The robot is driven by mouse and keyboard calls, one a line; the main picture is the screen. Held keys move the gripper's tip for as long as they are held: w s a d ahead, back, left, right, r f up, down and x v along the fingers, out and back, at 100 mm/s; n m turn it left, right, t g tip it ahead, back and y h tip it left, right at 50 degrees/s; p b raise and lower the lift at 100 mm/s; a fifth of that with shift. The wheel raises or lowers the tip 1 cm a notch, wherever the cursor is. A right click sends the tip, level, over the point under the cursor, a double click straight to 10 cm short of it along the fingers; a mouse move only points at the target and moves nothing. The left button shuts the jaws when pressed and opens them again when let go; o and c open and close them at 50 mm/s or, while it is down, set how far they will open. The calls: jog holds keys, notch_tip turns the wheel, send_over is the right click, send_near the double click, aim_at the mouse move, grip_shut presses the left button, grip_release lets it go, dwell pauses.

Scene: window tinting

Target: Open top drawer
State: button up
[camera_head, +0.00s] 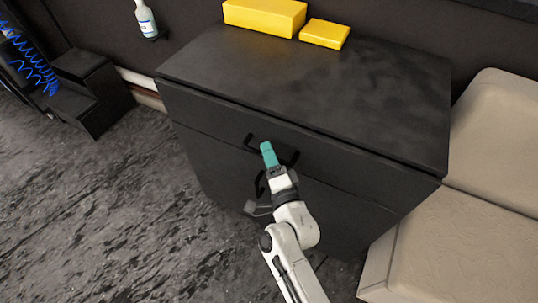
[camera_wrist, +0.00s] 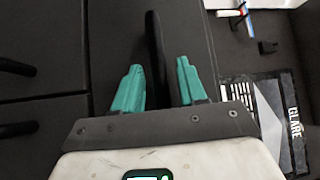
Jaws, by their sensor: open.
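The dark cabinet's top drawer (camera_head: 208,110) looks shut in the head view. Its black bar handle (camera_head: 249,140) shows on both sides of my gripper (camera_head: 268,153), and the middle is hidden by the teal fingers. In the wrist view my gripper (camera_wrist: 160,85) is open, with one teal finger on each side of the dark handle bar (camera_wrist: 154,45). The bar runs between the fingers, with a visible gap to the right finger. Contact with the left finger is unclear.
A lower handle (camera_head: 260,184) sits below, partly behind my arm. Two yellow blocks (camera_head: 265,16) (camera_head: 325,33) and a bottle (camera_head: 146,18) are at the back. A beige seat (camera_head: 465,235) stands close on the right. The floor (camera_head: 110,210) at left is clear.

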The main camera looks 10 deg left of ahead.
grip_shut()
jog(key=shift+s, duration=0.1)
dwell(0.5)
